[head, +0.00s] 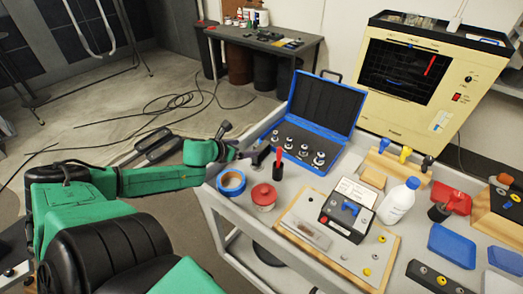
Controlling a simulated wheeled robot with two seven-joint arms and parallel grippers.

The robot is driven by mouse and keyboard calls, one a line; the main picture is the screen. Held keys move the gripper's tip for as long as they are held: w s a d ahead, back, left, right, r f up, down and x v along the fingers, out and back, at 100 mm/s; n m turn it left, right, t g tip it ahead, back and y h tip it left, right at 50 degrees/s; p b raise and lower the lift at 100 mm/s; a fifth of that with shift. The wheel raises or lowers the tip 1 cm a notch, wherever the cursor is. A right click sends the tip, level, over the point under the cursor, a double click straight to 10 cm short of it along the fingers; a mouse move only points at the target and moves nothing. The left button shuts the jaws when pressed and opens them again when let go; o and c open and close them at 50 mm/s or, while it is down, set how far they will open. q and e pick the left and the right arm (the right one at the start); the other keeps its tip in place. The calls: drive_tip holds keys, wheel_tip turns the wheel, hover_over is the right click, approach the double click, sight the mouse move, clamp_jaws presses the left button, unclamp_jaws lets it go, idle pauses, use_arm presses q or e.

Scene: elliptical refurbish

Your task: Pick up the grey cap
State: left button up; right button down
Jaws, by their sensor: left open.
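I cannot pick out the grey cap with certainty. Small round fittings (304,149) with metallic grey tops sit in the open blue case (325,107), and small knobs lie on the wooden-edged board (345,254). My left gripper (262,156) is open at the cart's left edge, left of the case's front. A black and red upright tool (278,168) stands just right of its fingertips; whether they touch is unclear. My right gripper is not in view.
A blue tape roll (231,182) and a red-lidded jar (263,196) stand in front of the left gripper. A black box (347,208), a white bottle (397,202) and blue trays (452,245) crowd the cart's right. A cream oven (417,85) stands behind.

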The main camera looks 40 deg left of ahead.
sight(257, 147)
use_arm(q)
drive_tip(key=b+x, duration=0.1)
drive_tip(key=x, duration=0.1)
drive_tip(key=b+x, duration=0.1)
drive_tip(key=b, duration=0.1)
drive_tip(key=shift+w+a+f, duration=0.1)
drive_tip(key=shift+f, duration=0.4)
drive_tip(key=shift+b+x, duration=0.85)
drive_tip(key=shift+x, duration=0.15)
drive_tip(key=shift+w+r, duration=0.2)
drive_tip(key=shift+w, duration=0.05)
drive_tip(key=shift+w+f+b, duration=0.15)
drive_tip(key=shift+w+b, duration=0.05)
drive_tip(key=shift+b, duration=0.2)
drive_tip(key=x, duration=0.4)
drive_tip(key=shift+w+d+f, duration=0.1)
drive_tip(key=shift+d+f, duration=0.05)
drive_tip(key=shift+d, duration=0.05)
drive_tip(key=c, duration=1.4)
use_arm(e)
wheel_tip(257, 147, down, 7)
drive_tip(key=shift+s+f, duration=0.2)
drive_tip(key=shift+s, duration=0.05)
